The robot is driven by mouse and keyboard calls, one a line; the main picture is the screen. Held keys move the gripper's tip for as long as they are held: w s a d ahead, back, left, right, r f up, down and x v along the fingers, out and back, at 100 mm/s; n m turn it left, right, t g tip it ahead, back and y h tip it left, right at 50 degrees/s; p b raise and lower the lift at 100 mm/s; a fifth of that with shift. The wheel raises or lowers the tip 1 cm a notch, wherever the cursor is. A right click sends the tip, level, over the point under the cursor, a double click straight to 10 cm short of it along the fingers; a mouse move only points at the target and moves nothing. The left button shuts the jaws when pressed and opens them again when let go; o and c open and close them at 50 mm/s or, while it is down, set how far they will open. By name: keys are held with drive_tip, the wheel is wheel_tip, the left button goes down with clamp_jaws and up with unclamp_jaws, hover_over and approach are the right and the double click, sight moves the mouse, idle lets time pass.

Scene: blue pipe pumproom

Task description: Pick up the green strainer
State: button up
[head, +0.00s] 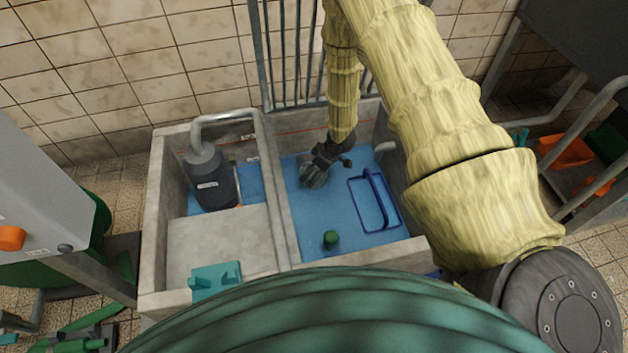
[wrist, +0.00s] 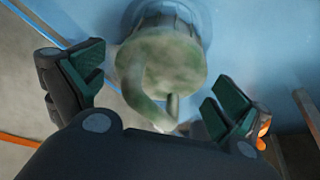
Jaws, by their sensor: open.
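The green strainer (wrist: 160,65) is a pale, worn green cylinder with a curved hook handle on top. It stands on the blue floor of the basin and sits between my open fingers in the wrist view. My gripper (wrist: 158,92) has one dark green-padded finger on each side of it, with gaps visible. In the head view my gripper (head: 328,158) reaches down into the right compartment, over the strainer (head: 313,176), which it partly covers.
The concrete basin (head: 288,225) has a divider and raised walls around the gripper. A blue frame (head: 352,200) and a small green cylinder (head: 331,239) lie in the same compartment. A dark pump (head: 209,178) with a grey pipe stands in the left compartment. Metal bars rise behind.

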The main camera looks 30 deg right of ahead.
drive_tip(key=shift+b+x, duration=0.35)
drive_tip(key=shift+x, duration=0.85)
drive_tip(key=shift+r, duration=0.1)
drive_tip(key=c, duration=1)
